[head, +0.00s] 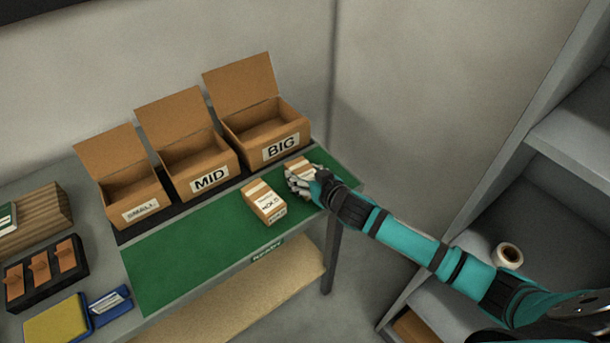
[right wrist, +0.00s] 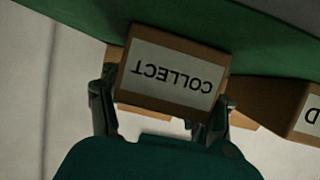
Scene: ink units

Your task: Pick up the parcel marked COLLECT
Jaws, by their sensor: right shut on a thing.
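The parcel marked COLLECT (right wrist: 172,74) is a small brown box with a white label, seen upside down in the right wrist view. My right gripper (right wrist: 160,104) is shut on it, with one finger at each side. In the head view the parcel (head: 297,163) is partly hidden by my right gripper (head: 302,180), at the right end of the green mat (head: 190,245). I cannot tell whether it touches the mat. A second parcel (head: 264,204) with a white label stands on the mat just left of my gripper. My left gripper is not in view.
Open cartons labelled SMALL (head: 136,204), MID (head: 205,172) and BIG (head: 275,135) stand behind the mat. A black tray (head: 48,284) and a blue-edged yellow pad (head: 58,322) lie at left. Grey shelves (head: 570,140) with a tape roll (head: 508,255) stand at right.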

